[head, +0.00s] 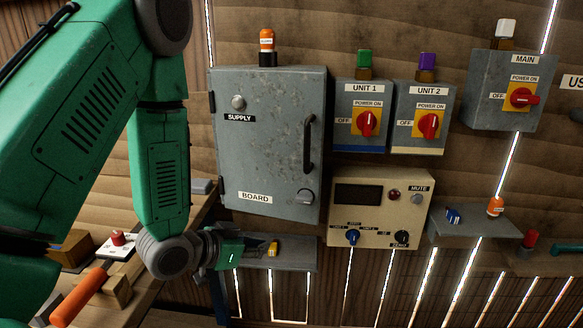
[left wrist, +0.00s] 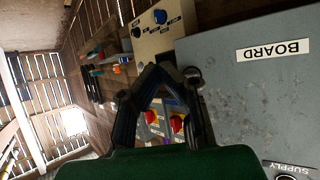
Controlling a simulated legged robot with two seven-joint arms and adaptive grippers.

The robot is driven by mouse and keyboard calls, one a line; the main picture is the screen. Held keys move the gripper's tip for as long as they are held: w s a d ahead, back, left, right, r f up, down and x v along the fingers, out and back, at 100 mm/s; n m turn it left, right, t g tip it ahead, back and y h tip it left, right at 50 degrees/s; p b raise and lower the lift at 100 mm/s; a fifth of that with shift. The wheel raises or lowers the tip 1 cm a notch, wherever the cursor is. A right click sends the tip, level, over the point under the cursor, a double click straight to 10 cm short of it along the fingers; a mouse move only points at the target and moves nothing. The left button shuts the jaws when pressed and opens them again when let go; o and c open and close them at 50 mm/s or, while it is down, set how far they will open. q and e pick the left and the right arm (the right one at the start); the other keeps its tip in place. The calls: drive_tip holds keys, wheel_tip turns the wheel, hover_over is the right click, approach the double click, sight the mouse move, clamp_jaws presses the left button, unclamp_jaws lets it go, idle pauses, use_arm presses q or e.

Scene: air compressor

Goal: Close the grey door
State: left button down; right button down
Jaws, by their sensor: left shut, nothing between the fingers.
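The grey door (head: 265,135), labelled SUPPLY and BOARD, is on the wall cabinet, with hinges on its left, a dark handle (head: 309,144) on its right and a round knob at its lower right. I cannot tell for sure whether it stands slightly ajar. In the left wrist view the door (left wrist: 245,95) fills the right side, turned around. My left gripper (head: 262,249) is below the door's bottom edge, in front of the small shelf. Its fingers meet at the tips in the left wrist view (left wrist: 158,72), empty, appearing beside the knob. My right gripper is out of view.
A beige control box (head: 378,208) is right of the door, below the UNIT 1 (head: 361,115) and UNIT 2 (head: 423,116) switch boxes. The grey shelf (head: 295,258) under the door holds a small yellow item. A workbench is at the lower left.

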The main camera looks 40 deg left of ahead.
use_arm(q)
wheel_tip(320, 180, up, 14)
drive_tip(key=a+t+h, duration=0.2)
drive_tip(key=t, duration=0.3)
approach(312, 155)
drive_tip(key=shift+m, duration=0.5)
drive_tip(key=w+d, duration=0.2)
drive_tip(key=d, duration=0.1)
drive_tip(key=shift+w+d+f, duration=0.1)
drive_tip(key=shift+w+d, duration=0.05)
drive_tip(key=shift+d, duration=0.2)
drive_tip(key=shift+w+a, duration=0.15)
drive_tip(key=w, duration=0.1)
drive_tip(key=w+n+y, duration=0.1)
drive_tip(key=w, duration=0.1)
drive_tip(key=w+a+y, duration=0.1)
drive_tip(key=w, duration=0.1)
drive_tip(key=shift+w+n+t, duration=0.2)
drive_tip(key=shift+n+t, duration=0.1)
drive_tip(key=shift+w+a, duration=0.1)
drive_tip(key=shift+w, duration=0.15)
drive_tip(key=shift+a, duration=0.15)
